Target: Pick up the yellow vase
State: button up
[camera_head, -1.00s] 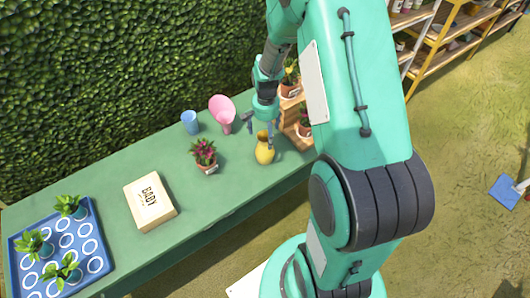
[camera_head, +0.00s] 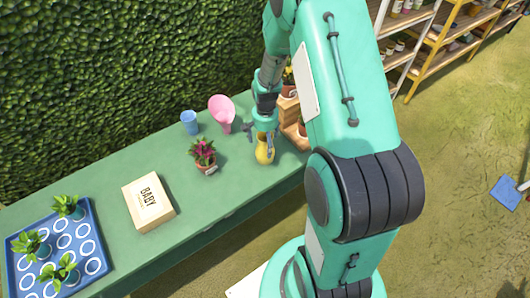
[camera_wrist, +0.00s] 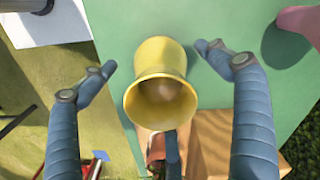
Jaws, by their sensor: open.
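The yellow vase (camera_head: 264,150) stands on the green table near its right end. In the wrist view the vase (camera_wrist: 160,98) shows from above, its open mouth facing the camera. My gripper (camera_head: 262,138) is just over the vase in the head view. In the wrist view my gripper (camera_wrist: 155,62) is open, with one blue-grey finger on each side of the vase. A gap shows between each finger and the vase, and I see no contact.
Wooden stepped stand (camera_wrist: 210,135) with pots is close beside the vase. A potted red-leaved plant (camera_head: 203,154), a pink vessel (camera_head: 222,110), a blue cup (camera_head: 190,122), a cream box (camera_head: 148,201) and a blue tray (camera_head: 86,213) also occupy the table. A hedge is behind.

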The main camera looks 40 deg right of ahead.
jog(key=shift+f+b, duration=0.3)
jog(key=shift+f, duration=1.4)
jog(key=shift+c, duration=0.5)
jog(key=c, duration=1.5)
jog(key=shift+w+r, duration=0.1)
jog(key=shift+r, duration=0.05)
jog(key=shift+r, duration=0.4)
jog(key=s+a+r+p, duration=0.1)
jog(key=s+a, duration=0.1)
jog(key=s, duration=0.3)
jog(key=s+a+r+p, duration=0.1)
jog(key=s, duration=0.4)
jog(key=s+a+r+p, duration=0.1)
jog(key=s+a+r, duration=0.1)
jog(key=s, duration=0.3)
jog(key=shift+a, duration=0.35)
